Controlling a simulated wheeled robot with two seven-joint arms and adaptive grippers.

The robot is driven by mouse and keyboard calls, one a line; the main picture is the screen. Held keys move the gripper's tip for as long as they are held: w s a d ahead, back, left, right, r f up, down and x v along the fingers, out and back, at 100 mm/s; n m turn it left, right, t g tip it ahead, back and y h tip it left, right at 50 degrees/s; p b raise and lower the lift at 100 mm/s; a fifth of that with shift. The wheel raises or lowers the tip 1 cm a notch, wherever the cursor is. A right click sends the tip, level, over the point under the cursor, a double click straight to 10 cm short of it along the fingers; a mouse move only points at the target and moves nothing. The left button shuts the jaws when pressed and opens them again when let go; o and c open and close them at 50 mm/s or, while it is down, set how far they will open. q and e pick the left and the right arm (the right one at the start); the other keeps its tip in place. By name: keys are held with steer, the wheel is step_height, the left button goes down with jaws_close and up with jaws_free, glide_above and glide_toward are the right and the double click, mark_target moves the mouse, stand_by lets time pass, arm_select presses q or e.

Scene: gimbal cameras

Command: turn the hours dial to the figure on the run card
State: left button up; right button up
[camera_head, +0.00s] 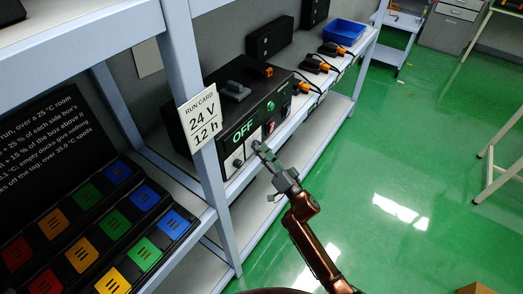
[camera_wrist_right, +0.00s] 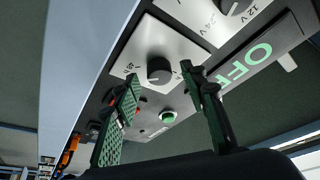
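The run card (camera_head: 202,118) hangs on the shelf post and reads 24 V, 12 h. Behind it stands a black power box with a green OFF display (camera_head: 243,131). The hours dial (camera_wrist_right: 159,71) is a dark round knob on a pale plate; its figures are too small to read surely. My right gripper (camera_head: 259,147) is at the box front; in the right wrist view its open fingertips (camera_wrist_right: 161,76) stand to either side of the hours dial. I cannot tell whether they touch it. My left gripper is not in view.
The voltage dial (camera_wrist_right: 236,5), marked 12 V and 24 V, sits beside the hours plate. A green button (camera_wrist_right: 168,117) is nearby. Coloured batteries (camera_head: 113,225) fill a rack at the lower left. Orange-plugged cables and a blue bin (camera_head: 343,32) lie farther along the shelf.

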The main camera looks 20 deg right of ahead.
steer(key=shift+c, duration=0.5)
steer(key=c, duration=0.9)
steer(key=shift+a, duration=0.15)
jaws_close()
